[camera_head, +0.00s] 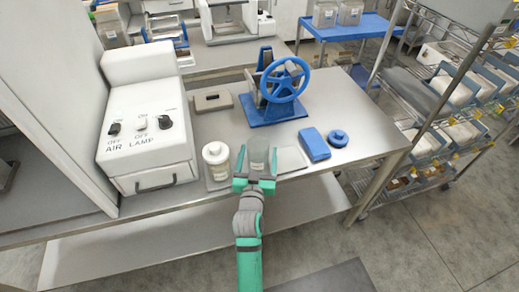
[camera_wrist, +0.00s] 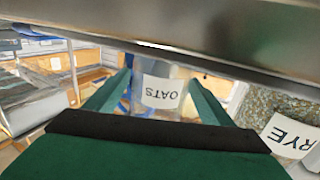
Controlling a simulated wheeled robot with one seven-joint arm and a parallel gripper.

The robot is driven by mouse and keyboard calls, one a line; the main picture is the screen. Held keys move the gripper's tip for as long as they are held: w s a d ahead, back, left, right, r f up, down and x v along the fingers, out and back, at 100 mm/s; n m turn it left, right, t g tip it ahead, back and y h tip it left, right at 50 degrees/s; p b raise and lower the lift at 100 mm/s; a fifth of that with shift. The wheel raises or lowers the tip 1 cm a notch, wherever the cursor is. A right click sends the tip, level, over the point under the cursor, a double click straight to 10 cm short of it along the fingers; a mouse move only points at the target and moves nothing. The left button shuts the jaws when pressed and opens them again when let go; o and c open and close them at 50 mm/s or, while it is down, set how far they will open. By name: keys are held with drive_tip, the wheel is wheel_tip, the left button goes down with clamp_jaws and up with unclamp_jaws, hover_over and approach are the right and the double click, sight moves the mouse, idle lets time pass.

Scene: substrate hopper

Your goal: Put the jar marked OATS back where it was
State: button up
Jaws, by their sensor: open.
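The jar marked OATS (camera_wrist: 160,93) shows in the wrist view between my two green fingers, its label upside down there. In the head view the jar (camera_head: 258,156) is at the front of the metal table, partly hidden by my gripper (camera_head: 254,182). My gripper is open, with one finger on each side of the jar; I cannot tell whether either touches it. A second jar, marked RYE (camera_wrist: 288,130), is close by on the right of the wrist view. In the head view a white-lidded jar (camera_head: 216,156) stands just left of my gripper.
A pale flat plate (camera_head: 292,159) lies right of my gripper. A blue box (camera_head: 314,145) and a blue round piece (camera_head: 338,138) are farther right. A blue handwheel device (camera_head: 283,82) stands behind. A white AIR/LAMP control box (camera_head: 147,125) stands left. The table's front edge is close.

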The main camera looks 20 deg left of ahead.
sight(257, 164)
drive_tip(key=v, duration=0.9)
drive_tip(key=shift+s, duration=0.25)
drive_tip(key=s+d+f+m+g+h, duration=0.1)
drive_tip(key=s+d+f, duration=0.25)
drive_tip(key=s, duration=0.45)
drive_tip(key=s+d+f+h, duration=0.1)
drive_tip(key=s+d+f, duration=0.1)
drive_tip(key=s+d, duration=0.5)
drive_tip(key=s+d+f+m+g, duration=0.1)
drive_tip(key=s+d+f, duration=0.15)
drive_tip(key=s, duration=0.75)
drive_tip(key=s+d+r+h, duration=0.1)
drive_tip(key=s+d+r, duration=0.1)
drive_tip(key=s, duration=0.7)
drive_tip(key=shift+d+r+h, duration=0.25)
drive_tip(key=shift+d+h, duration=0.15)
drive_tip(key=shift+d, duration=0.25)
